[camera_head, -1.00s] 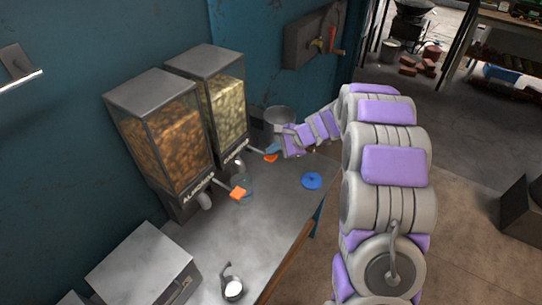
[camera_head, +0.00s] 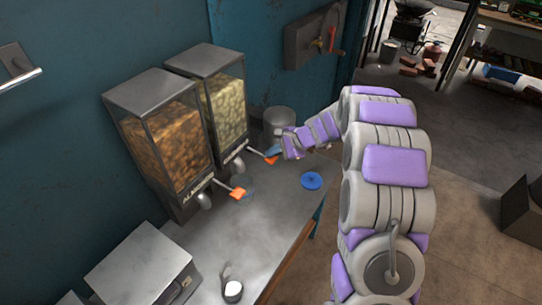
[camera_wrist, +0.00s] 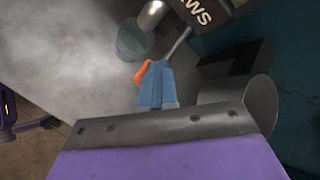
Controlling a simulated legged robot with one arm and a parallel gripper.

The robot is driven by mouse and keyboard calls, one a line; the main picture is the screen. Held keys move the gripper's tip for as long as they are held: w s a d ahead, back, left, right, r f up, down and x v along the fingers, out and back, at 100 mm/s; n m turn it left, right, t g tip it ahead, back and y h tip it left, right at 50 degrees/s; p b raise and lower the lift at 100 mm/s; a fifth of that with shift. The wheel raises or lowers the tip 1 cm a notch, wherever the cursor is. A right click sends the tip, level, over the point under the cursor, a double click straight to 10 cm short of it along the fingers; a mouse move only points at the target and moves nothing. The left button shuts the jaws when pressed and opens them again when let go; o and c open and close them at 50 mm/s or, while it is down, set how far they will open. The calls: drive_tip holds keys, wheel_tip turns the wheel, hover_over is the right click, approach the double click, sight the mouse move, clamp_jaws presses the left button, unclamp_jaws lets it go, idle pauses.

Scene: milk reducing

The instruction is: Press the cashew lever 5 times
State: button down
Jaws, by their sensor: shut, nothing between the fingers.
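The cashew dispenser (camera_head: 226,105) is the right one of two tall clear bins, filled with pale nuts. Part of its label shows in the wrist view (camera_wrist: 196,14). Its lever has an orange tip (camera_head: 271,160), which also shows in the wrist view (camera_wrist: 142,73). My gripper (camera_head: 274,151) is shut and empty, with its blue fingers (camera_wrist: 156,82) right at the lever's end. The fingers cover part of the lever, and I cannot tell whether they touch it. A clear glass (camera_wrist: 135,41) stands near the metal spout (camera_wrist: 151,14).
The almond dispenser (camera_head: 157,130) with its own orange-tipped lever (camera_head: 238,194) stands to the left. A metal canister (camera_head: 279,119) is behind my gripper. A blue disc (camera_head: 312,181) and a small cup of white liquid (camera_head: 233,289) lie on the counter (camera_head: 225,245). The counter's middle is clear.

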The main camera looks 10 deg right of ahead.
drive_tip(key=shift+f, duration=0.65)
idle(0.4)
drive_tip(key=shift+r, duration=0.1)
drive_tip(key=shift+r+p, duration=1.45)
drive_tip(key=shift+r, duration=0.2)
wheel_tip(320, 180, up, 5)
drive_tip(key=p, duration=0.4)
idle(2.2)
